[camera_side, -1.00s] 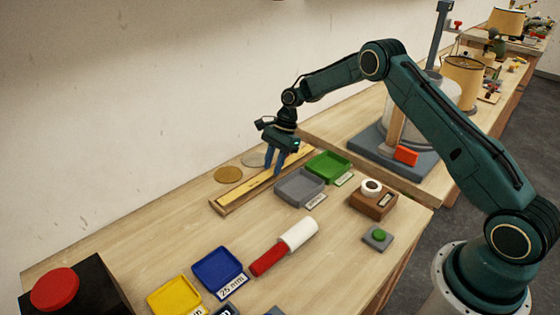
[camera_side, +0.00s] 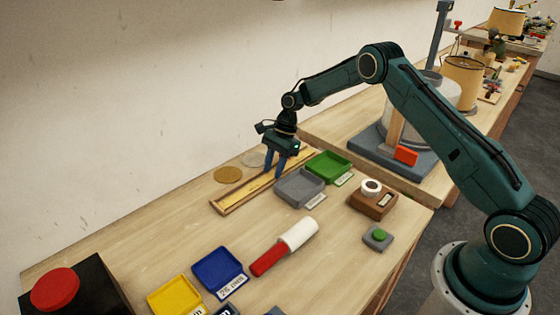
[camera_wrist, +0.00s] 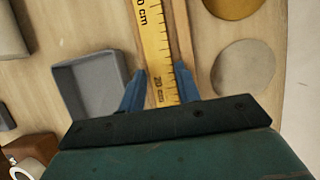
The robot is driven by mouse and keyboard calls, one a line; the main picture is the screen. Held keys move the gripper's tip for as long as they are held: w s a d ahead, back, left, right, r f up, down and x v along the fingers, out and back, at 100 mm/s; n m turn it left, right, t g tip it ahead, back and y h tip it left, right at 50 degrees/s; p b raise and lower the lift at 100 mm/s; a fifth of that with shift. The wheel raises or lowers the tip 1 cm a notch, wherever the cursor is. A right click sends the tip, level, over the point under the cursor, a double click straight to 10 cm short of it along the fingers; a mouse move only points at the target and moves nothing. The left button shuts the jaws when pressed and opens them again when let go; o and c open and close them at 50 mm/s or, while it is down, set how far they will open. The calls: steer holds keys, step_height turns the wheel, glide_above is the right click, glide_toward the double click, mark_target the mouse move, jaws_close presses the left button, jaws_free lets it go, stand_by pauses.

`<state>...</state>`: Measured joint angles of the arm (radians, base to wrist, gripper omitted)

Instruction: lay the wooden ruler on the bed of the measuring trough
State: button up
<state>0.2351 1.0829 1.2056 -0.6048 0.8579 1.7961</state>
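The yellow wooden ruler (camera_side: 243,191) lies lengthwise in the long, narrow wooden measuring trough (camera_side: 250,198), and looks flat between its walls. In the wrist view the ruler (camera_wrist: 153,35) shows its scale and numbers, with a trough wall (camera_wrist: 182,35) along its right side. My gripper (camera_side: 275,174) is over the ruler, fingers pointing down. In the wrist view the two blue fingers (camera_wrist: 161,72) stand apart on either side of the ruler, with no clear grip on it. The ruler's underside and its contact with the bed are hidden.
A grey tray (camera_side: 299,187) and green tray (camera_side: 328,166) stand close to the right of the trough. Two round discs, one gold (camera_side: 228,174) and one grey (camera_side: 253,159), lie on its wall side. A red-and-white cylinder (camera_side: 284,245) lies nearer the front.

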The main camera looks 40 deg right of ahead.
steer(key=shift+o, duration=1.1)
steer(key=shift+w, duration=0.1)
steer(key=shift+r, duration=0.2)
steer(key=shift+w+r, duration=0.1)
steer(key=shift+r, duration=0.15)
steer(key=v, duration=1.2)
steer(key=shift+r, duration=0.15)
